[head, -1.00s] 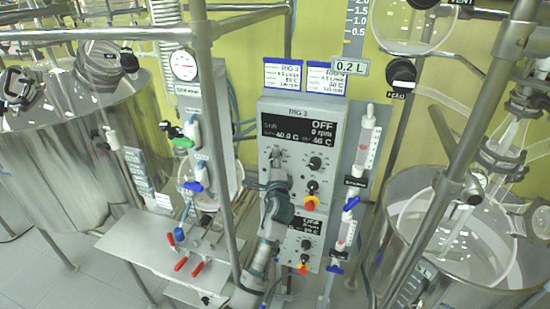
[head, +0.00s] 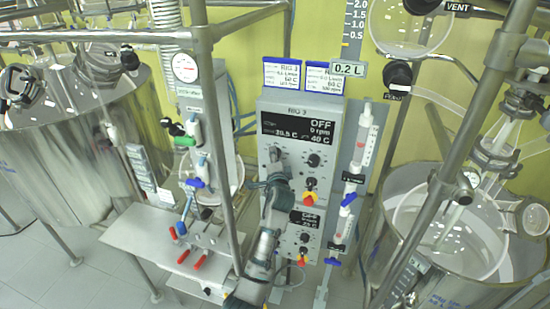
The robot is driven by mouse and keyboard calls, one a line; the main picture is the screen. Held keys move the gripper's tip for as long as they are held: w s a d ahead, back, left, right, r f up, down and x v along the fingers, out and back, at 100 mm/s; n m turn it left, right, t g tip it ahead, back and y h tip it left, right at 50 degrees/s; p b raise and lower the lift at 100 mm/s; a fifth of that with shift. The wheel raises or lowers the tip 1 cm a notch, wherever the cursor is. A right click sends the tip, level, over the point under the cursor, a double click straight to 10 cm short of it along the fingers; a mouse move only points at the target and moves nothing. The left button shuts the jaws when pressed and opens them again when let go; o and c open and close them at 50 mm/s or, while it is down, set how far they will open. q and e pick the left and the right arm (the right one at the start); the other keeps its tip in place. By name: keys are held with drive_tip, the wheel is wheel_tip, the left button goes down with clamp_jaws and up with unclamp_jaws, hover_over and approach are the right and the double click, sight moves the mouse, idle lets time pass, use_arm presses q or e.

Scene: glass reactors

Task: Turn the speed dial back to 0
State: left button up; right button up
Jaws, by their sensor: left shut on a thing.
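The grey control box RIG 3 (head: 285,133) stands in the middle of the head view. Its upper display (head: 298,129) reads OFF and 0 rpm, with smaller temperature figures. My left gripper (head: 275,157) reaches up from below to the upper left of the panel. It is shut on a dial there, which its fingers mostly hide; I cannot read that dial's label. A black dial (head: 313,160) to its right is uncovered and untouched. A red-and-yellow knob (head: 310,198) sits lower. My right gripper is not in view.
A metal post (head: 222,160) stands close left of the arm. A glass vessel (head: 455,230) stands right, a steel tank (head: 75,150) left.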

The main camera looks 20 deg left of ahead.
use_arm(q)
drive_tip(key=shift+f, duration=0.35)
drive_tip(key=o, duration=1)
drive_tip(key=shift+c, duration=0.2)
drive_tip(key=shift+o, duration=0.9)
drive_tip(key=shift+w+r, duration=0.1)
drive_tip(key=v, duration=1.2)
drive_tip(key=shift+w, duration=0.1)
